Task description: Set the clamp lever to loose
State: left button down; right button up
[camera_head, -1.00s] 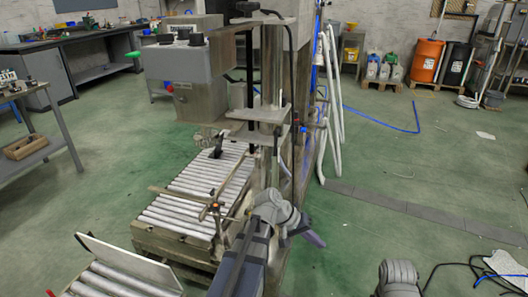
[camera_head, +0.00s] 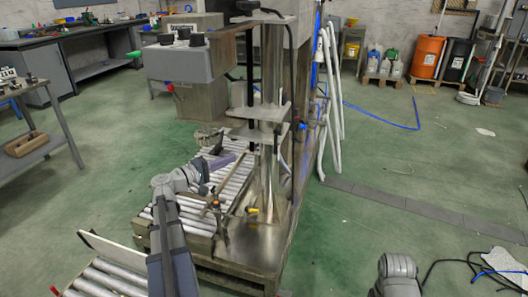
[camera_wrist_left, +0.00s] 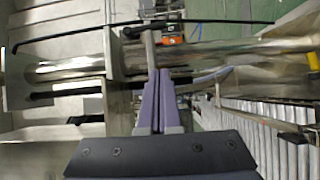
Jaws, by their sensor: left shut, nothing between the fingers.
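A short yellow-ended handle (camera_head: 252,210) sits low beside the shiny column (camera_head: 268,165); I cannot tell whether it is the clamp lever. Its yellow end also shows at the right edge of the left wrist view (camera_wrist_left: 313,60). My left gripper (camera_head: 229,160) is shut and empty, above the rollers and left of the column. In the left wrist view its purple fingertips (camera_wrist_left: 158,72) point at the column area. A thin grey bar (camera_wrist_left: 150,45) appears just past the tips; I cannot tell whether they touch. My right gripper is out of view.
A bracket (camera_head: 258,112) surrounds the column above my gripper.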

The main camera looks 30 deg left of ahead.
pick_arm(q)
send_near(276, 143)
jog(key=w+a+f, duration=0.3)
jog(key=w+a, duration=0.1)
jog(key=w, duration=0.1)
jog(key=shift+w+d+r, duration=0.1)
jog(key=shift+w+d, duration=0.15)
jog(key=shift+d, duration=0.45)
jog(key=shift+w+d+f, duration=0.1)
jog(key=shift+w+d, duration=0.2)
jog(key=shift+d, duration=0.4)
jog(key=shift+w+d+r, duration=0.1)
jog(key=shift+w+d, duration=0.15)
jog(key=shift+d, duration=0.5)
jog(key=shift+d+n+b, duration=0.2)
jog(key=shift+n+b, duration=0.1)
jog(key=shift+b, duration=0.35)
